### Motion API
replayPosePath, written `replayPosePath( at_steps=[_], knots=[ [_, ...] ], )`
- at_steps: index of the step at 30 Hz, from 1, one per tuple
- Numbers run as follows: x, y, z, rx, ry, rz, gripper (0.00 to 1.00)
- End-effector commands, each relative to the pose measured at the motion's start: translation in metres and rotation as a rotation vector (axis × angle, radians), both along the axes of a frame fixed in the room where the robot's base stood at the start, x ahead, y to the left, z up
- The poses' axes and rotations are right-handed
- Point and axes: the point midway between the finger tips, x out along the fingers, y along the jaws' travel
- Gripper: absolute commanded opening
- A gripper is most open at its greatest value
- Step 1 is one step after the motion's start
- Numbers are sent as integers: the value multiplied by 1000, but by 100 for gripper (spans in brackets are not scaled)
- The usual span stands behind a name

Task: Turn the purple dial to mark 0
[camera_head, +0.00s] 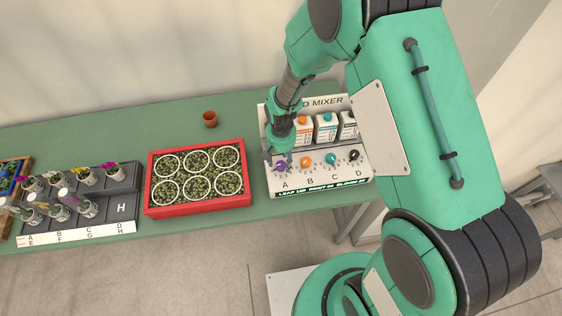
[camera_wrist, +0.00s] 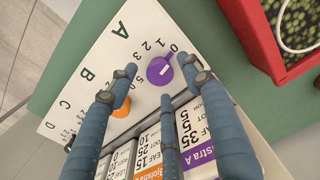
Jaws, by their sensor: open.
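The purple dial (camera_head: 281,164) is the leftmost of the dials on the white mixer panel, above the letter A. My gripper (camera_head: 279,156) is over the dial in the head view. In the wrist view my gripper (camera_wrist: 160,76) is open, with blue-grey fingertips on either side of the dial; I cannot tell whether they touch it.
An orange dial (camera_head: 305,161), a teal dial (camera_head: 331,158) and a black dial (camera_head: 354,155) follow to the right. Cartons (camera_head: 326,127) stand behind them.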

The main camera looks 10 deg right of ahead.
Motion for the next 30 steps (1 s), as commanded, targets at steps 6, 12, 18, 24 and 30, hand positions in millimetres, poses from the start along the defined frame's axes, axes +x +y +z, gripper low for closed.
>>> replayPosePath(
  at_steps=[6, 12, 18, 24, 30],
  knots=[
    [1, 0, 30, 1, -4, 0, 50],
    [1, 0, 64, 1, -4, 0, 50],
    [1, 0, 91, 1, -3, 0, 50],
    [0, 0, 105, 1, -2, 0, 50],
    [0, 0, 108, 0, -1, 0, 50]
  ],
)
